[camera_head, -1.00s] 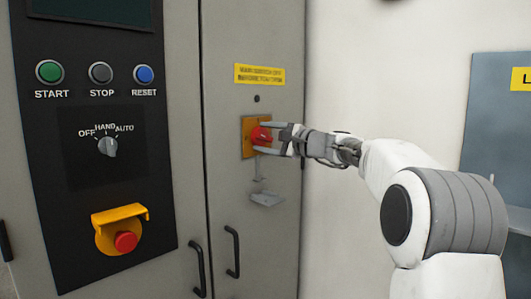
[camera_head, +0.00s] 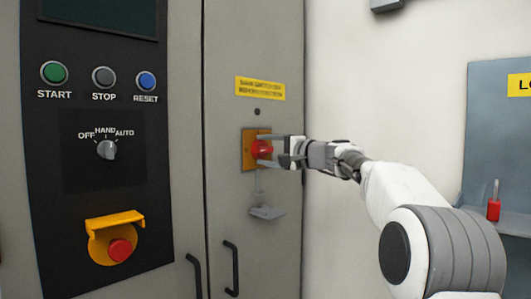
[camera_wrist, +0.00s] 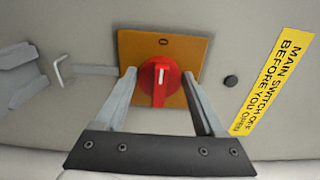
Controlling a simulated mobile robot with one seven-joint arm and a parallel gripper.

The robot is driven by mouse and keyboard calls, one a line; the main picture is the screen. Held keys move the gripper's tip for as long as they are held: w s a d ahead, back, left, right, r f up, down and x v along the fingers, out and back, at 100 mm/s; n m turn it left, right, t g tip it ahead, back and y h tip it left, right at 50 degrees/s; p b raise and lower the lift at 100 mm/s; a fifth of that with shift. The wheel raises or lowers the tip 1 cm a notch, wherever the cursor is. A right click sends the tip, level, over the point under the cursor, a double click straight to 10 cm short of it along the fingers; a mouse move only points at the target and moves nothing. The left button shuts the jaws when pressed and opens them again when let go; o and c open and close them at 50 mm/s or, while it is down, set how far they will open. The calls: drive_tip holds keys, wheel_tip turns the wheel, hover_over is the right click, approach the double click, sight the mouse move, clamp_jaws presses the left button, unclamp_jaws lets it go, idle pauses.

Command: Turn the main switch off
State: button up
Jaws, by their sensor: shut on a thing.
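The main switch is a red rotary knob (camera_head: 261,149) on an orange-yellow plate (camera_head: 248,158) on the grey cabinet door. My gripper (camera_head: 268,151) reaches in from the right, its fingers on either side of the knob. In the wrist view my gripper (camera_wrist: 162,82) is shut on the red knob (camera_wrist: 160,84), which sits between the two grey fingers. The knob's white mark lies at the end toward a small dark mark, seemingly a 0, on the plate (camera_wrist: 190,48). Part of the knob's edge is hidden by the fingers in the head view.
A yellow warning label (camera_head: 260,88) is above the switch. A grey hasp-like bracket (camera_head: 266,212) sticks out below it. The control panel (camera_head: 105,200) is at left, with door handles (camera_head: 231,268) below. A red padlock (camera_head: 493,210) shows by the blue-grey board (camera_head: 480,130).

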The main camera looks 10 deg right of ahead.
drive_tip(key=o, duration=1.3)
drive_tip(key=shift+o, duration=0.2)
drive_tip(key=v, duration=1.7)
drive_tip(key=shift+s, duration=0.15)
drive_tip(key=shift+d, duration=0.1)
